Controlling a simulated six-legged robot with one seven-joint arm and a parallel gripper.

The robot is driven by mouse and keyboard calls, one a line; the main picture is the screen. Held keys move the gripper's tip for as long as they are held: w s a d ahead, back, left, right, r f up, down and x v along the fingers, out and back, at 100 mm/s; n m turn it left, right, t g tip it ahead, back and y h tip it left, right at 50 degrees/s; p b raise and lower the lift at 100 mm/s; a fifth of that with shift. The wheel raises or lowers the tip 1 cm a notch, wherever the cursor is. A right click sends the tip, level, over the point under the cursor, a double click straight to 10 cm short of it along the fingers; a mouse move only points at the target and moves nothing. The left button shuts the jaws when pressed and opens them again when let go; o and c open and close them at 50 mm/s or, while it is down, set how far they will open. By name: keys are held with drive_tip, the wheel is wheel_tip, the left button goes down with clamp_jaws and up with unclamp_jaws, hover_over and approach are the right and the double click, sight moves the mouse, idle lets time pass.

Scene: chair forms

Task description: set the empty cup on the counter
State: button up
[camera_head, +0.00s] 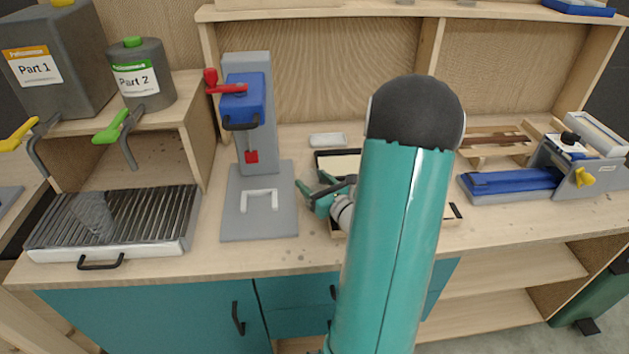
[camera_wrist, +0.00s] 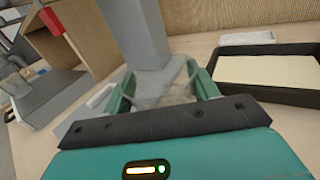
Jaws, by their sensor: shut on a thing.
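My gripper (camera_head: 316,192) is in front of the counter's middle, just right of the grey press stand with the blue head. In the wrist view its two green fingers (camera_wrist: 160,84) are apart, with a clear, see-through cup (camera_wrist: 165,93) between them. The cup is faint and its rim and base are hard to make out; I see no contents in it. In the head view the held cup cannot be made out. Another clear vessel (camera_head: 96,212) stands on the ribbed metal tray (camera_head: 160,247) at the left; it also shows in the wrist view (camera_wrist: 14,86).
The grey press stand (camera_head: 259,225) is close to my gripper. A black-rimmed tray (camera_wrist: 262,97) with a pale inside lies to the right. Part 1 (camera_head: 60,65) and Part 2 (camera_head: 143,80) containers stand at left, a blue-grey device (camera_head: 515,182) at right. Bare counter (camera_head: 215,262) shows along the front.

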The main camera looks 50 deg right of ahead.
drive_tip(key=o, duration=0.8)
drive_tip(key=shift+w+a+f, duration=0.1)
drive_tip(key=shift+a, duration=0.05)
drive_tip(key=shift+c, duration=0.2)
drive_tip(key=shift+w, duration=0.1)
